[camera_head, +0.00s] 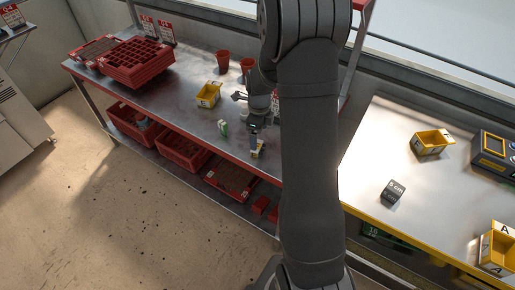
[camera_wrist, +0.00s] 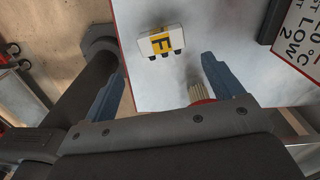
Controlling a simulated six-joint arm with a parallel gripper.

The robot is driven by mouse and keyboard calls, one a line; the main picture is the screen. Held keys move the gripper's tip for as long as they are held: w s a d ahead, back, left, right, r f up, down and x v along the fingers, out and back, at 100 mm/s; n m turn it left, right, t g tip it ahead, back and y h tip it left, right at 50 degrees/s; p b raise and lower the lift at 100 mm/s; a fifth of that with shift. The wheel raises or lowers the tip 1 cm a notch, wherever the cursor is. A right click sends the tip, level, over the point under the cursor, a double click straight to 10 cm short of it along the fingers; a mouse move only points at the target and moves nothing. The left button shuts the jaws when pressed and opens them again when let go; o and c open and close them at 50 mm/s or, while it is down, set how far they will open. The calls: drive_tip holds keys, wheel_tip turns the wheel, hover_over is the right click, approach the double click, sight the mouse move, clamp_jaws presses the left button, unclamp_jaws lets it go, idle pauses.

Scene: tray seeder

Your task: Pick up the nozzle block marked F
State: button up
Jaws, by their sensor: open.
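The nozzle block marked F (camera_wrist: 161,42) is white with a yellow band, a dark letter F and dark nubs along one edge. It lies near the table's edge, ahead of my fingertips in the wrist view. My gripper (camera_wrist: 162,70) is open, with a blue-grey finger on each side and nothing between the tips. In the head view my gripper (camera_head: 258,126) points down over the table's front edge. A small yellow and white piece (camera_head: 258,149) shows just below it and appears to be the same block.
A green and white block (camera_head: 223,127) and a yellow bin (camera_head: 208,95) stand left of my gripper on the metal table (camera_head: 170,100). Red cups (camera_head: 223,61) and stacked red trays (camera_head: 136,62) are further back. A ribbed piece (camera_wrist: 198,93) is beside my right finger.

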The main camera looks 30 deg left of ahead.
sight(259, 148)
drive_tip(key=shift+w+a+f, duration=0.1)
drive_tip(key=shift+a+f, duration=0.1)
drive_tip(key=shift+f, duration=1.6)
drive_tip(key=shift+a+f, duration=0.2)
drive_tip(key=shift+f, duration=1.55)
drive_tip(key=c, duration=1.1)
